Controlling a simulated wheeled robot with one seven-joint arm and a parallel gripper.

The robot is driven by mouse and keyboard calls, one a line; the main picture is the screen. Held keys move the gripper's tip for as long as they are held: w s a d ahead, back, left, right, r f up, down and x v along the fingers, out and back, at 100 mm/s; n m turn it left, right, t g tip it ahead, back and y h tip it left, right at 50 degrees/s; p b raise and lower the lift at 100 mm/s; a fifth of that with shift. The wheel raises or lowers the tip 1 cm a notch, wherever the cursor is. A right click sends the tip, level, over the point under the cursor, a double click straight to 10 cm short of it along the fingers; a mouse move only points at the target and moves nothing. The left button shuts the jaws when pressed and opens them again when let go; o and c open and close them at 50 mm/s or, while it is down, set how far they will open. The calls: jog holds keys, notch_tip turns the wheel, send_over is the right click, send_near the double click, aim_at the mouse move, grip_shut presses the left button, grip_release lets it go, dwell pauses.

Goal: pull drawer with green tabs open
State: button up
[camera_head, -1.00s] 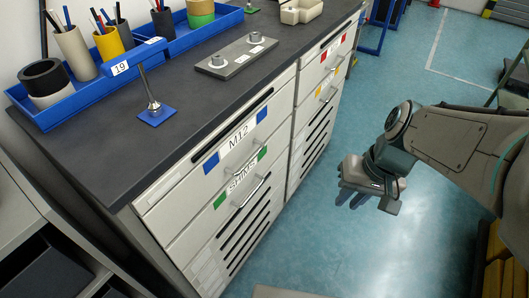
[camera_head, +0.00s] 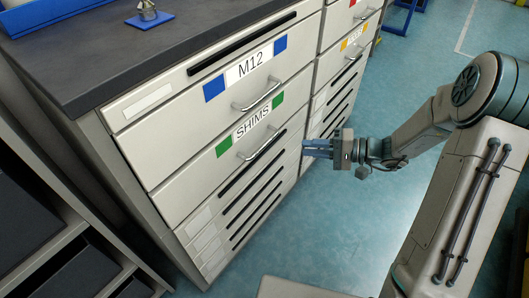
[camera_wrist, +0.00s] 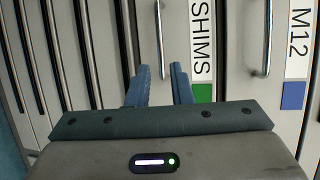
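The SHIMS handle (camera_wrist: 160,38) shows beyond the fingertips, roughly in line with the gap.
The M12 drawer (camera_head: 150,120) with blue tabs and its own handle (camera_head: 258,96) sits directly above. Several slim drawers lie below. A second cabinet (camera_head: 338,50) stands beyond. Open shelving (camera_head: 60,240) is at left. Blue floor (camera_head: 340,225) in front is clear.

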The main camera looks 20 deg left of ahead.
aim_at(264, 144)
jog(key=a+f, duration=0.1)
jog(key=a, duration=0.3)
jog(key=a+b, duration=0.1)
jog(key=a, duration=0.4)
jog(key=a+f+b, duration=0.1)
jog(key=a, duration=0.3)
jog(key=shift+a+f, duration=0.3)
jog(key=shift+f, duration=0.05)
grip_shut()
